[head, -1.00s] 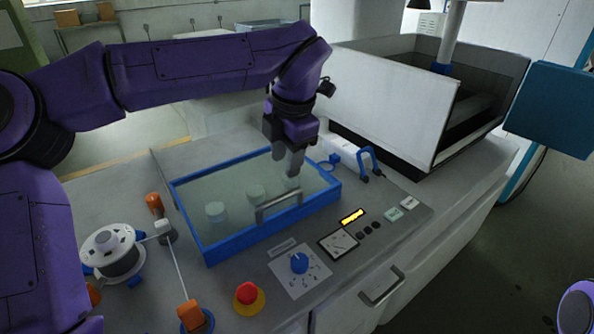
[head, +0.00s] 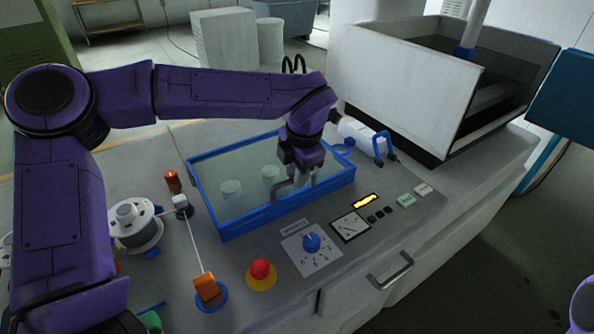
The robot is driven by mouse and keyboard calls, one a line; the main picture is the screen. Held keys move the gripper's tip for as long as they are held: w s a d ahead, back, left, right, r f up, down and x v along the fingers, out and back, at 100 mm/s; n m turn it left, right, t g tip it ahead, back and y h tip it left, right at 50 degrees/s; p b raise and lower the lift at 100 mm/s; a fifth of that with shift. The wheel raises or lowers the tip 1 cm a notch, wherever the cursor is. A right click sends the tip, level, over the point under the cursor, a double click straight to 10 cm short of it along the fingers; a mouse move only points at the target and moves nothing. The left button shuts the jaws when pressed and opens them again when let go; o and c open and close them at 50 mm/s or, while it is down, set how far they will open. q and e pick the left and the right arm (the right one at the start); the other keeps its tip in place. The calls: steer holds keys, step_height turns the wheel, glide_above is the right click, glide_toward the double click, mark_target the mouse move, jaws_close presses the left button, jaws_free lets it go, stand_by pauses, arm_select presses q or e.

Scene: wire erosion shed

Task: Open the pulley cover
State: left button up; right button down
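The pulley cover (head: 232,228) is a clear panel in a blue frame, lying flat and closed on the machine top. Pale round pulleys (head: 231,189) show through it. Its grey bar handle (head: 276,194) is at the front edge, partly hidden by my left gripper. My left gripper (head: 299,186) points down at the handle, with its fingers at or around the bar. I cannot tell whether they are closed on it. My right gripper is not in view; only a bit of purple arm shows at the lower right edge.
A wire spool (head: 135,226), orange guides (head: 207,287) with a taut wire, and a red stop button (head: 261,268) lie left and in front. A blue knob (head: 311,242) and gauge (head: 350,225) sit before the cover. A white-walled tank (head: 405,85) stands behind right.

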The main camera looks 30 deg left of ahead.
arm_select(q)
jaws_close()
steer(key=shift+w+a+r+p, duration=0.2)
steer(key=shift+w+a+p, duration=0.1)
steer(key=shift+a+p, duration=0.1)
steer(key=w+a+p, duration=0.2)
steer(key=a, duration=0.1)
steer(key=w+a+p, duration=0.1)
steer(key=a, duration=0.2)
steer(key=w+a+p, duration=0.2)
steer(key=a, duration=0.1)
steer(key=shift+w+a+r+p, duration=0.2)
steer(key=shift+w+a+p, duration=0.1)
steer(key=shift+a+p, duration=0.05)
steer(key=p, duration=0.4)
glide_above(250, 139)
steer(key=shift+f, duration=0.3)
steer(key=shift+r, duration=0.1)
steer(key=shift+a, duration=0.1)
steer(key=shift+o, duration=0.9)
jaws_free()
steer(key=o, duration=0.3)
steer(key=shift+w, duration=0.1)
